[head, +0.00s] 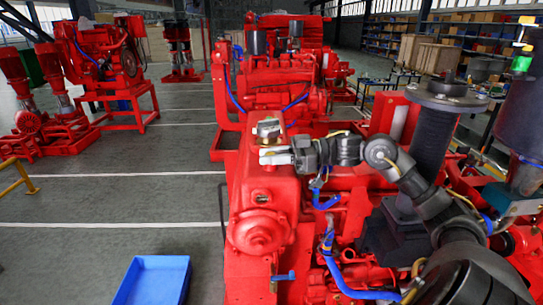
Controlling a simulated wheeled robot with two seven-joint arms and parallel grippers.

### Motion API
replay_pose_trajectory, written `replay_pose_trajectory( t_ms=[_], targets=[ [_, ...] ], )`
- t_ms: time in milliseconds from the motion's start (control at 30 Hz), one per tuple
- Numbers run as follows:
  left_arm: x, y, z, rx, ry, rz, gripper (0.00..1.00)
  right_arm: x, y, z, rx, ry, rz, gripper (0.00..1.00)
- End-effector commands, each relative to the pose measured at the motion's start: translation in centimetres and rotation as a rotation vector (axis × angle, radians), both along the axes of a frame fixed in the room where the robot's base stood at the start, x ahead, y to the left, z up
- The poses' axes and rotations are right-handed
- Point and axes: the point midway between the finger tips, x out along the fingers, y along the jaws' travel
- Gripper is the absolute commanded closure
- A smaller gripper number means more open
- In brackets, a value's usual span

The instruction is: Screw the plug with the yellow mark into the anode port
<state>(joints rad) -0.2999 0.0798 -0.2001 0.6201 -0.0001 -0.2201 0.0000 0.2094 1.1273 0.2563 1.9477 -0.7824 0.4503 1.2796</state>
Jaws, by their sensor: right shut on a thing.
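My right gripper (270,156) reaches in from the right over the top of the red engine housing (268,184). Its pale fingers are shut. A small metal piece with a yellowish top, which looks like the plug with the yellow mark (268,129), stands upright at the fingertips. The fingers hide where they grip it and whatever lies directly beneath. I cannot make out the anode port. A small dark fitting (263,197) shows on the housing just in front of the gripper. My left gripper is not in view.
A blue bin (153,281) stands on the floor at the lower left. Blue hoses (340,285) and red pipework crowd the right, below my arm. A dark cylinder (432,135) stands beside my arm. The grey floor at left is mostly clear.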

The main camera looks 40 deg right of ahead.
Motion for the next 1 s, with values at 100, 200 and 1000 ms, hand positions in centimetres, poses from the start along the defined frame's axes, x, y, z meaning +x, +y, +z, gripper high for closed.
replay_pose_trajectory(
  t_ms=[100,200,1000],
  targets=[
    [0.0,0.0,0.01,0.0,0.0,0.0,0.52,0.0,-0.01,0.06,0.0,-0.001,0.0,1.0],
    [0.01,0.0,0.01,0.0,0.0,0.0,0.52,0.0,0.0,0.01,0.0,-0.001,0.0,1.0],
    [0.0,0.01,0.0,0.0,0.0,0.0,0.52,-0.07,0.16,-0.02,0.001,-0.002,-0.524,1.0]
  ],
)
